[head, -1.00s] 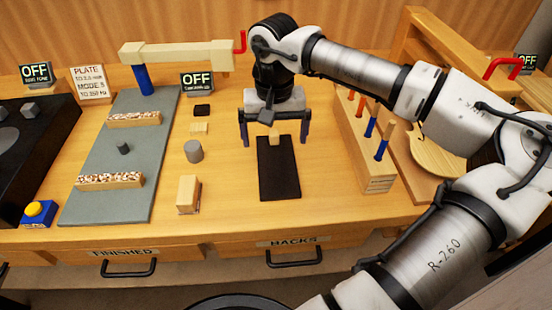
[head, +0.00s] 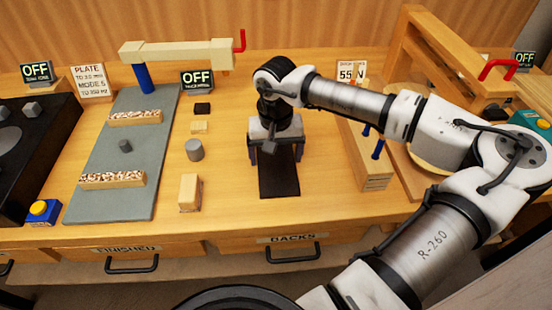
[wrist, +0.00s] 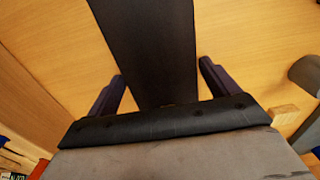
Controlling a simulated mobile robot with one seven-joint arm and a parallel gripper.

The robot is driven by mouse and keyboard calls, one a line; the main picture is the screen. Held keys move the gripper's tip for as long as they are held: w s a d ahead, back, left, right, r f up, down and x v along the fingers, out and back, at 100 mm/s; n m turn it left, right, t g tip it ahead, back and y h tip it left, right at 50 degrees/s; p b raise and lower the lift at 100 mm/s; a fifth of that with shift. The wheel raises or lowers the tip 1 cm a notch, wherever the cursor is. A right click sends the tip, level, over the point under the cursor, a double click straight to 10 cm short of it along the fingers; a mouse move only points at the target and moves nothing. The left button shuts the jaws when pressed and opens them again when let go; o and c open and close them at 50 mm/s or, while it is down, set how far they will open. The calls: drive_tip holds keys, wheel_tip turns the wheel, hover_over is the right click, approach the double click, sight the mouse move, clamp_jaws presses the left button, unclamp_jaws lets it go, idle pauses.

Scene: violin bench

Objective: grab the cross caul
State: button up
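No piece carries a label, so I cannot tell for sure which is the cross caul. My gripper (head: 276,160) is over the dark mat (head: 279,184). Its two fingers are apart, one at each side of the mat. The wrist view shows them too (wrist: 163,85), with only the bare mat (wrist: 155,40) visible between them. The small pale block seen earlier on the mat's far part is hidden behind my gripper now. Two speckle-faced wooden bars, a far one (head: 135,118) and a near one (head: 112,180), lie across the grey plate (head: 98,150).
Left of the mat stand a grey cylinder (head: 194,150), a wooden block (head: 190,190) and a small pale block (head: 199,127). A cream beam (head: 178,52) on a blue post spans the back left. A wooden rack (head: 367,165) stands close on the right.

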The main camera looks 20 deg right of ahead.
drive_tip(key=c, duration=0.6)
drive_tip(key=shift+r, duration=0.1)
drive_tip(key=shift+c, duration=0.2)
